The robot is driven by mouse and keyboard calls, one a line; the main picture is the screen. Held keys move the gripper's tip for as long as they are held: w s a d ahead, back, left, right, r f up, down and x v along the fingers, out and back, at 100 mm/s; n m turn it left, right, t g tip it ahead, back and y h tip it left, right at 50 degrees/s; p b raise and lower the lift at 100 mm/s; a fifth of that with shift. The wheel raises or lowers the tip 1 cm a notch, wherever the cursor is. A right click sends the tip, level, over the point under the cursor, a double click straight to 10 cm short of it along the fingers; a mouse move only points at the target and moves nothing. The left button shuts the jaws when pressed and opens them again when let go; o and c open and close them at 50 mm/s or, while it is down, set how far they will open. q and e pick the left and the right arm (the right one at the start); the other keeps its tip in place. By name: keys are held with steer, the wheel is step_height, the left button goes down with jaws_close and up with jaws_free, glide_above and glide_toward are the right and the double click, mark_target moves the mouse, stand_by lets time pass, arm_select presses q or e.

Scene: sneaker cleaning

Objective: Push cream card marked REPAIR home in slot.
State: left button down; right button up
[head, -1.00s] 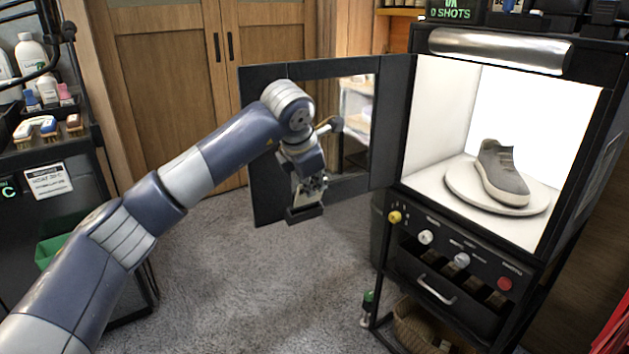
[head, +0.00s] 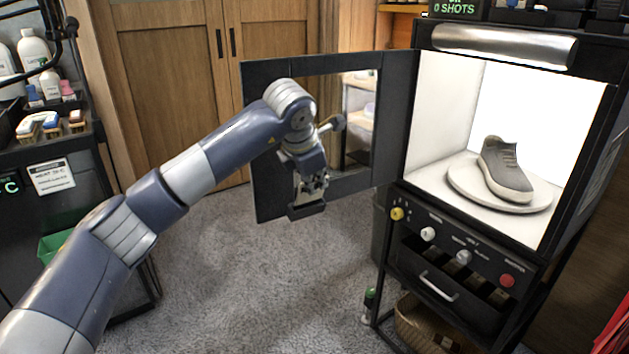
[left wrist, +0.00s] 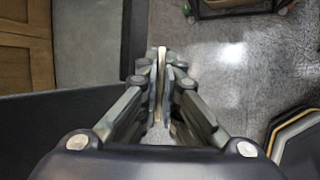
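My left gripper (head: 311,188) hangs in front of the open dark door, over the floor, well left of the lit cabinet. In the left wrist view its fingers (left wrist: 161,75) are drawn together, with a thin pale strip between them; I cannot tell whether it is finger pad or something held. No card marked REPAIR can be made out in either view, and I cannot pick out its slot. My right gripper is not in view.
A lit cabinet (head: 440,130) at right holds a grey sneaker (head: 504,170) on a round white turntable (head: 463,190). Its framed door (head: 262,150) stands open behind my left arm. A cart (head: 85,225) with bottles and brushes is at left. Grey floor (head: 240,290) lies clear between.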

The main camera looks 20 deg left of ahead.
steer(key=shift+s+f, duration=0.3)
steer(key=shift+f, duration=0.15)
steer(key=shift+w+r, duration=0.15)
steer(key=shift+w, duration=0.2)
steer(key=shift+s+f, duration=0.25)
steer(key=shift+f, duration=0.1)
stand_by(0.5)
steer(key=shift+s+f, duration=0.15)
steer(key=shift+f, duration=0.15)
arm_select(q)
steer(key=shift+f, duration=0.1)
